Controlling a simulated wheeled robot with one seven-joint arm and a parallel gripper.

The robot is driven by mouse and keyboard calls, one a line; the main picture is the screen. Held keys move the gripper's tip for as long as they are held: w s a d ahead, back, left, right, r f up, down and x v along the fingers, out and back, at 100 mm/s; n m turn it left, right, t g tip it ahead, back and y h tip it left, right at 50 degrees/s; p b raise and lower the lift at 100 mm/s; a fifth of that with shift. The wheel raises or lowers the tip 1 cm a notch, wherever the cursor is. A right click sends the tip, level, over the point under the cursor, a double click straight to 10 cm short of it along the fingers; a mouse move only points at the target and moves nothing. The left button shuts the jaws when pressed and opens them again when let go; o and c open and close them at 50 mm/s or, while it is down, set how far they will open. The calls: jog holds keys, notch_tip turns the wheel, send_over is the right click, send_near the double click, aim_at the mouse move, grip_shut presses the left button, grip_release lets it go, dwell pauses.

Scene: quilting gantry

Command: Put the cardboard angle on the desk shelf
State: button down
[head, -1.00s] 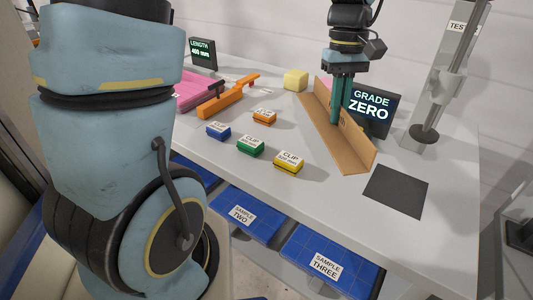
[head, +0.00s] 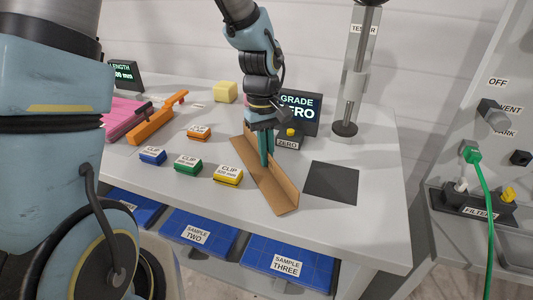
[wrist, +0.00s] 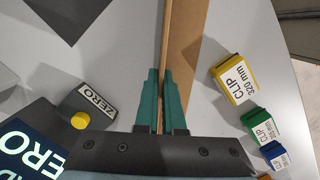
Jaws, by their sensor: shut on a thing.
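The cardboard angle (head: 282,194) is a long brown L-shaped strip above the desk top, its length slanting towards the desk's front. My gripper (head: 265,162) points down and is shut on the upright flange of the angle. In the wrist view, the two green fingers (wrist: 162,103) pinch the angle's edge, and the strip (wrist: 183,45) runs up out of the picture. I cannot tell whether the angle touches the desk. Under the desk top (head: 225,205), a lower level holds blue trays labelled SAMPLE TWO (head: 197,235) and SAMPLE THREE (head: 287,263).
Yellow (head: 228,174), green (head: 188,163), blue (head: 152,156) and orange (head: 199,132) clips lie left of the angle. The ZERO button box (head: 289,139) and GRADE display (head: 307,113) stand behind it. A dark pad (head: 332,182) and tester stand (head: 354,85) are right.

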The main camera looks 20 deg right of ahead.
jog(key=shift+f, duration=0.2)
jog(key=c, duration=1)
grip_release()
jog(key=shift+r, duration=0.1)
